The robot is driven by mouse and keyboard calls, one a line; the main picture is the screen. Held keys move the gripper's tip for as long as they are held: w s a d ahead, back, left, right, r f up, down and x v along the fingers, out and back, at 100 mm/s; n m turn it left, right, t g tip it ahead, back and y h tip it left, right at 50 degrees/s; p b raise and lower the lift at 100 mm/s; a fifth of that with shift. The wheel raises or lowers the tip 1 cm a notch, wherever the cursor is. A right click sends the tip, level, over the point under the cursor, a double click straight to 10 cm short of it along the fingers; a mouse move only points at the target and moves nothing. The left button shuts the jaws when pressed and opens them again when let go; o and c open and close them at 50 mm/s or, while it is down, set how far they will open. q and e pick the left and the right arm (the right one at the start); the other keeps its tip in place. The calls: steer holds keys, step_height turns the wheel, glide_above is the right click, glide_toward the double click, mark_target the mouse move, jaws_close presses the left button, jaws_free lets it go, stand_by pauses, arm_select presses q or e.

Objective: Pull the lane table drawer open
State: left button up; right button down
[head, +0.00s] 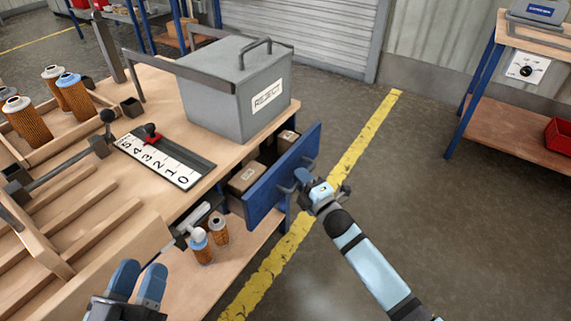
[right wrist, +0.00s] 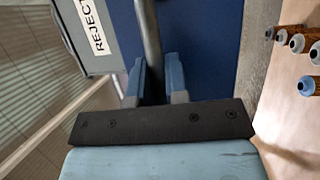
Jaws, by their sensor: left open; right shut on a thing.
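The lane table (head: 150,88) has a blue drawer (head: 265,194) under its right end. The drawer stands out from the table, with cardboard boxes (head: 245,178) visible inside. My right gripper (head: 303,184) is at the drawer's front and is shut on its handle. In the right wrist view, the grey handle bar (right wrist: 150,45) runs between the two blue fingers (right wrist: 154,80), with the blue drawer front (right wrist: 205,50) behind. My left gripper (head: 138,284) is open and empty at the bottom left, in front of the wooden lanes.
A grey REJECT bin (head: 240,90) stands on the table above the drawer. Filter cartridges stand in a tray (head: 50,135) at the left, and two more (head: 201,246) on the lower shelf. A number scale (head: 160,160) lies on the table. The floor (head: 450,230) right of the drawer is clear.

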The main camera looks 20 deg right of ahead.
arm_select(q)
steer(key=a+f+g+y+p, duration=0.3)
steer(key=f+p, duration=0.1)
steer(key=f, duration=0.2)
steer(key=shift+f, duration=0.4)
arm_select(e)
steer(key=s+d, duration=0.8)
steer(key=s, duration=0.3)
steer(key=shift+d, duration=0.35)
steer(key=shift+s, duration=0.1)
steer(key=c, duration=1.1)
jaws_free()
